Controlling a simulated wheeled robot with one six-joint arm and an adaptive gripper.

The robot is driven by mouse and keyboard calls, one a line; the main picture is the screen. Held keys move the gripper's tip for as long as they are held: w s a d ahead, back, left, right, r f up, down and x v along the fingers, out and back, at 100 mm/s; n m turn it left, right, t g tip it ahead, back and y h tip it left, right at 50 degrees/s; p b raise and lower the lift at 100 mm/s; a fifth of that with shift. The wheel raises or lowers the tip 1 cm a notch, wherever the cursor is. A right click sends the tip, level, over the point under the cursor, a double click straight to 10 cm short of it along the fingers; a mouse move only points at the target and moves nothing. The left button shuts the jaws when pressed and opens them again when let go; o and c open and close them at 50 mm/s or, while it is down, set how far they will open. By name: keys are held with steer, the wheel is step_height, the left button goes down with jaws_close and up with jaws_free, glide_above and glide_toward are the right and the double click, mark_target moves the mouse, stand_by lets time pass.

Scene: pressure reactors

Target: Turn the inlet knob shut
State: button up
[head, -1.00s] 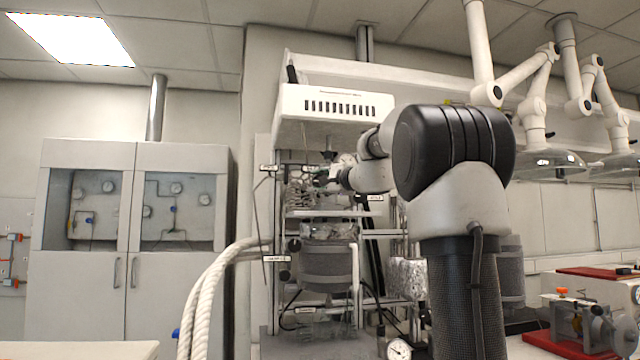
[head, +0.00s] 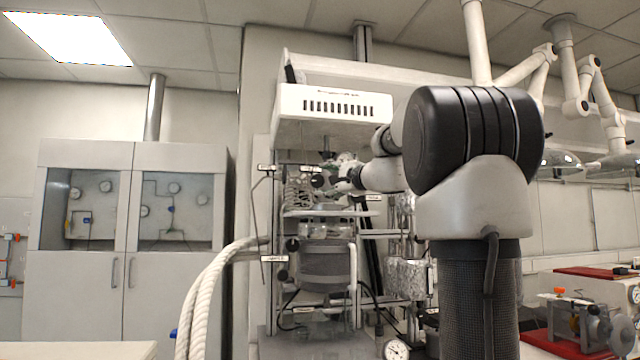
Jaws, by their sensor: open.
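The pressure reactor rig (head: 327,265) stands in the middle of the head view, under a white hood. A small dark knob (head: 318,181) sits in the upper fittings, beside a white label. Other black knobs (head: 292,245) are lower on the left post. The labels are too small to read, so I cannot tell for certain which knob is the inlet knob. My gripper (head: 338,180) is small in this view, open, and just right of the upper dark knob. Whether its fingertips touch the knob is too small to tell.
A white vented hood (head: 335,104) hangs just above the upper fittings. Thick white hoses (head: 208,300) run down the rig's left side. A pressure gauge (head: 396,350) is at the rig's base. A grey cabinet (head: 130,250) stands left, and a bench with red-based equipment (head: 560,345) is at right.

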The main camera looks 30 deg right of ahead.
steer(key=s, duration=0.7)
steer(key=shift+d+f, duration=0.25)
steer(key=shift+d, duration=0.1)
